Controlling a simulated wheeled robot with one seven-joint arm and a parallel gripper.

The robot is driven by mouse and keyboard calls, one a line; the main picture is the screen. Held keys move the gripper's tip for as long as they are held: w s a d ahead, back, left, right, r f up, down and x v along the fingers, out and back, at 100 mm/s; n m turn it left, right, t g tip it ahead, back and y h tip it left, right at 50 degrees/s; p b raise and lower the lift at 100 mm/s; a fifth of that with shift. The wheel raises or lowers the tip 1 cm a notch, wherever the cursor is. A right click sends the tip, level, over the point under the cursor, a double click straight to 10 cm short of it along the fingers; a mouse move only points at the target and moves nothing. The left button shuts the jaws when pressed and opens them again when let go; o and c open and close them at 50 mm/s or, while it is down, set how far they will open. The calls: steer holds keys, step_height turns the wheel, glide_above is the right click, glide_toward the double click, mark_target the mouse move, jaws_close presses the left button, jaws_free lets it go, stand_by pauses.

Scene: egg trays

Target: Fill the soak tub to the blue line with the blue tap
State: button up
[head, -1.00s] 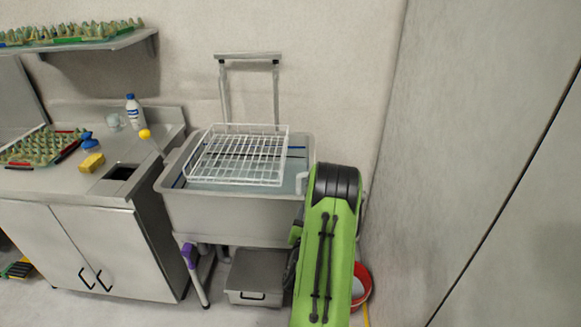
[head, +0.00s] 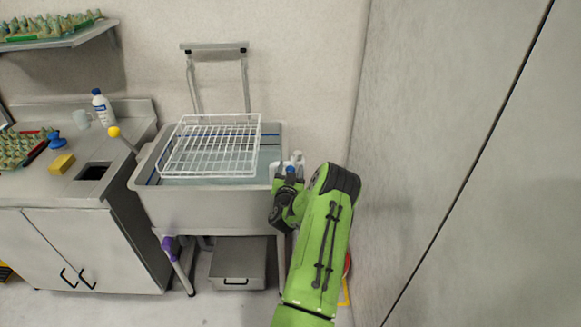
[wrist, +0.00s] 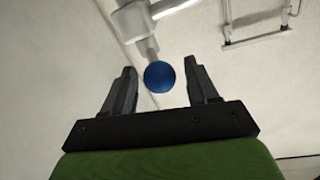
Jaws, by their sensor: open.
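The grey soak tub (head: 205,207) stands against the wall in the head view. Grey-teal water or floor shows inside it, and a blue line (head: 270,135) runs along its inner back wall above that. My gripper (head: 289,168) is at the tub's right rim. In the wrist view my gripper (wrist: 161,88) is open, with one finger on each side of the round blue tap knob (wrist: 159,76). The knob sits on a pale pipe fitting (wrist: 135,20). I cannot tell whether the fingers touch it; gaps show on both sides.
A white wire rack (head: 212,147) lies across the tub top. A yellow-knobbed lever (head: 114,132) stands at its left, and a purple-handled pipe (head: 170,245) below. A steel counter (head: 130,150) is on the left; a grey wall (head: 450,150) closes the right.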

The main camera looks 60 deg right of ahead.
steer(key=shift+w+d, duration=0.15)
steer(key=shift+d, duration=0.15)
steer(key=shift+c, duration=0.4)
jaws_close()
